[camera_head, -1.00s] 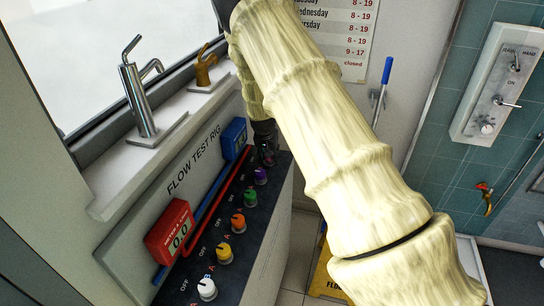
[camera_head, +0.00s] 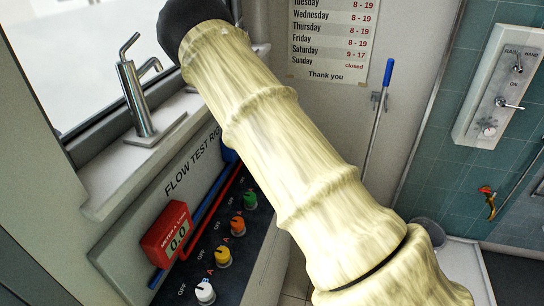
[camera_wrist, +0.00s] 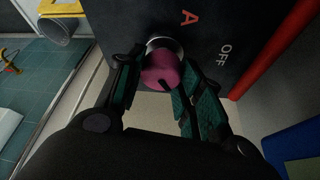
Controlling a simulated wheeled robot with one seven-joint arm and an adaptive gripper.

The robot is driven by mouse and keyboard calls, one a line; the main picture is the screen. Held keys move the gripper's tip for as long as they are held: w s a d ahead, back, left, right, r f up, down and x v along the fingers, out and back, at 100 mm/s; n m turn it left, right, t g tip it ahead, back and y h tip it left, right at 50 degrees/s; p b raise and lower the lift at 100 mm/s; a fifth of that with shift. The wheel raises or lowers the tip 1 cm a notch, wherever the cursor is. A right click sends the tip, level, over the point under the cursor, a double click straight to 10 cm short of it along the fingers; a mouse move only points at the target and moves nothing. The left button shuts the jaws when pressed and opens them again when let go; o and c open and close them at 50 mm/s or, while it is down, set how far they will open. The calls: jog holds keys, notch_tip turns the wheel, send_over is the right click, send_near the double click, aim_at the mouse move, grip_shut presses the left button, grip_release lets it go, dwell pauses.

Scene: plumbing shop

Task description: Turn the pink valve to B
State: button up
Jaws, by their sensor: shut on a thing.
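The pink valve (camera_wrist: 163,72) is a round knob on the dark panel (camera_wrist: 225,25) in the wrist view, with a dark mark on its face. My gripper (camera_wrist: 158,68) has one finger on each side of the knob and is shut on it. An "A" and an "OFF" label show on the panel to the right of the knob; no "B" label by this knob is visible. In the head view my arm covers the gripper and the pink valve.
In the head view, green (camera_head: 250,199), orange (camera_head: 238,225), yellow (camera_head: 223,256) and white (camera_head: 205,292) knobs line the panel beside a red meter (camera_head: 170,235) reading 0.0. A metal tap (camera_head: 137,95) stands on the ledge. A red pipe (camera_wrist: 280,45) runs near the gripper.

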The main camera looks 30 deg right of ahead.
jog(key=shift+s+f, duration=0.1)
jog(key=shift+f, duration=0.05)
jog(key=o, duration=1)
jog(key=shift+d, duration=0.1)
jog(key=v, duration=1.2)
jog(key=shift+d, duration=0.25)
